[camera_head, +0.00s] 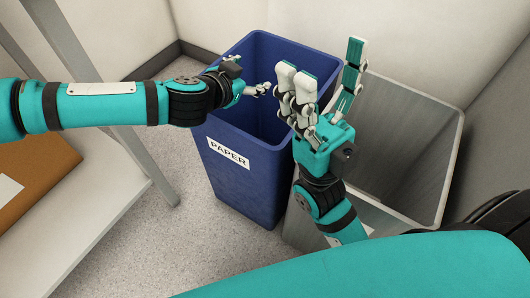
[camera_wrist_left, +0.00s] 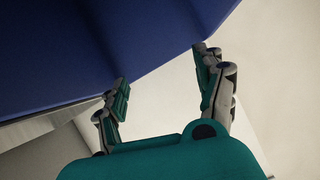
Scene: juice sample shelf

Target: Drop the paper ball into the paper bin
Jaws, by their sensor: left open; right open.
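The paper bin (camera_head: 228,172) is a tall blue bin with a white PAPER label, standing on the floor in the middle of the head view. My left gripper (camera_head: 251,75) is open at the bin's mouth, near its left rim, with nothing seen between the fingers. In the left wrist view its open fingers (camera_wrist_left: 160,65) are apart and empty, with the blue bin wall (camera_wrist_left: 90,45) beyond them. My right gripper (camera_head: 322,60) is open, fingers upward, over the bin's right side. No paper ball shows in either view; the bin's bottom is hidden.
A grey bin (camera_head: 440,175) stands close against the blue bin's right side, partly behind my right arm. A light shelf (camera_head: 95,225) with a brown board (camera_head: 40,165) is at the left. Walls close in behind the bins. Speckled floor (camera_head: 165,250) is free in front.

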